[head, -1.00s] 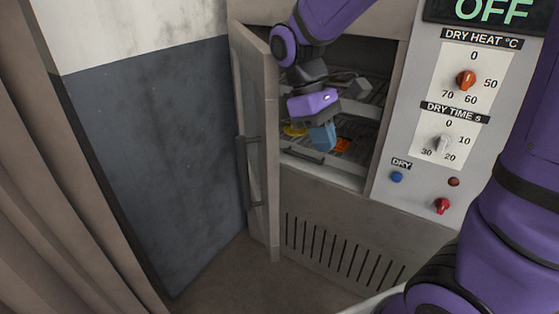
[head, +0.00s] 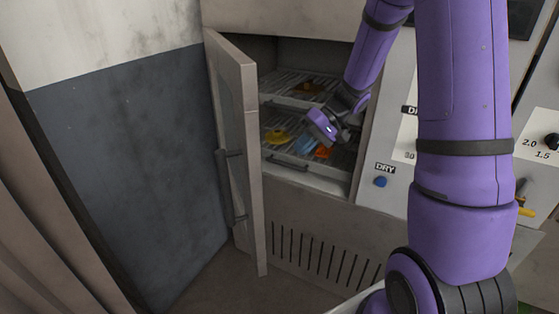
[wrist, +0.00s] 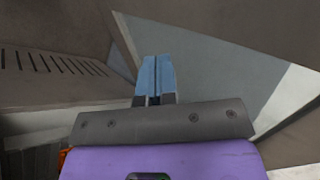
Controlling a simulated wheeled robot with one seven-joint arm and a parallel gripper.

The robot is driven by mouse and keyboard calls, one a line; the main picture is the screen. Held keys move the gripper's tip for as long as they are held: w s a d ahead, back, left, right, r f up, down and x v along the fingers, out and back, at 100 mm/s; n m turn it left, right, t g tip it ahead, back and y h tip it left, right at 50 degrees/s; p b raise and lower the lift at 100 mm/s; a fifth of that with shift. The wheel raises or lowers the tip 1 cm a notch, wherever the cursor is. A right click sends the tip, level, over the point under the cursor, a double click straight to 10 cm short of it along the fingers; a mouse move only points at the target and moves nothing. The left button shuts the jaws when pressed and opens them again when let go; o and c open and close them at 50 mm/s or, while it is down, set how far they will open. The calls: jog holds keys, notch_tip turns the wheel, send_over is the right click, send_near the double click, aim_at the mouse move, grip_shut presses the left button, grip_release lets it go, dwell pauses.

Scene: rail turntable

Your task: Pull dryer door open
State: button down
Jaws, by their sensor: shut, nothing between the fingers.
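The dryer door (head: 250,165) stands swung wide open at the left of the dryer in the head view, with its dark bar handle (head: 230,188) on the side facing the wall. My gripper (head: 301,145) is at the dryer's opening, to the right of the door and apart from it. In the wrist view its blue fingers (wrist: 155,78) are shut together with nothing between them. The dryer's vented lower front also shows at the left of the wrist view.
The dryer's control panel (head: 382,170), with a blue button, is at the right, partly hidden by my arm. A dark-and-white wall (head: 120,140) and a brown curtain (head: 40,220) are at the left.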

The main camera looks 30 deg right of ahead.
jog(key=a+r+x, duration=0.2)
jog(key=x, duration=1)
jog(key=shift+a+f, duration=0.1)
jog(key=shift+a, duration=0.05)
